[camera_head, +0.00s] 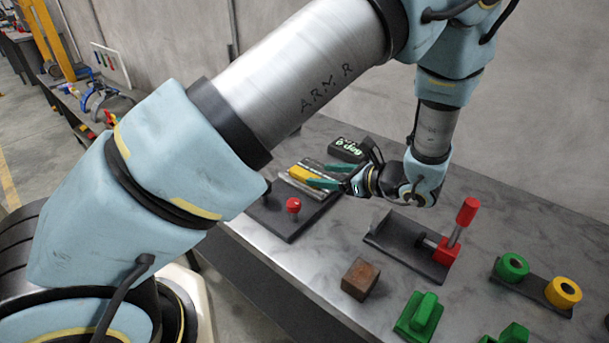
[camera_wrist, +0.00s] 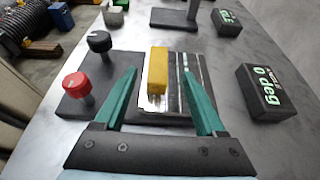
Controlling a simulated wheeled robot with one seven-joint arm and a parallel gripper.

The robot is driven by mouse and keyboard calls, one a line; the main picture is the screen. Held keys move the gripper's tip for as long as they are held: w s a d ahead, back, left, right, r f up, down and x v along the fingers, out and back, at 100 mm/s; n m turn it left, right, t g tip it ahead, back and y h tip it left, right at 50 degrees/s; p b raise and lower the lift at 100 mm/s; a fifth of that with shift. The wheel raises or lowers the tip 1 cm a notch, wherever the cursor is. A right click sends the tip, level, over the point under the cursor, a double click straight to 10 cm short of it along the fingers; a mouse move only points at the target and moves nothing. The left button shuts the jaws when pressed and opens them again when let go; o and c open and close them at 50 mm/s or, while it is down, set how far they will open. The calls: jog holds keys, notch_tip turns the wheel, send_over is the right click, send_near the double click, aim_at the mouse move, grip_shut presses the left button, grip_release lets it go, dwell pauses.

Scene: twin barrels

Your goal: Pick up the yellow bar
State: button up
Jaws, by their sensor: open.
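The yellow bar (camera_wrist: 158,71) lies lengthwise on a dark plate with pale rails (camera_wrist: 184,80) in the wrist view. In the head view the yellow bar (camera_head: 308,174) is partly hidden by my green fingers. My gripper (camera_wrist: 166,72) is open, with one green finger to the left of the bar and the other to its right. The fingers appear apart from the bar. In the head view my gripper (camera_head: 325,172) is just right of the bar, above the table.
A red knob (camera_head: 293,205) and a black knob (camera_wrist: 99,41) stand left of the bar. A "0 deg" display block (camera_wrist: 265,92) sits to the right. A red-handled lever fixture (camera_head: 455,232), a brown cube (camera_head: 360,279) and green parts (camera_head: 420,317) occupy the table's nearer right side.

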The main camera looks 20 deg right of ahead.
aim_at(307, 174)
jog(key=p+x, duration=0.2)
jog(key=x, duration=0.2)
jog(key=shift+a+p, duration=0.2)
jog(key=shift+p, duration=0.2)
jog(key=shift+w+a+f, duration=0.2)
jog(key=shift+w+f, duration=0.2)
jog(key=shift+w, duration=0.05)
grip_shut()
dwell(0.7)
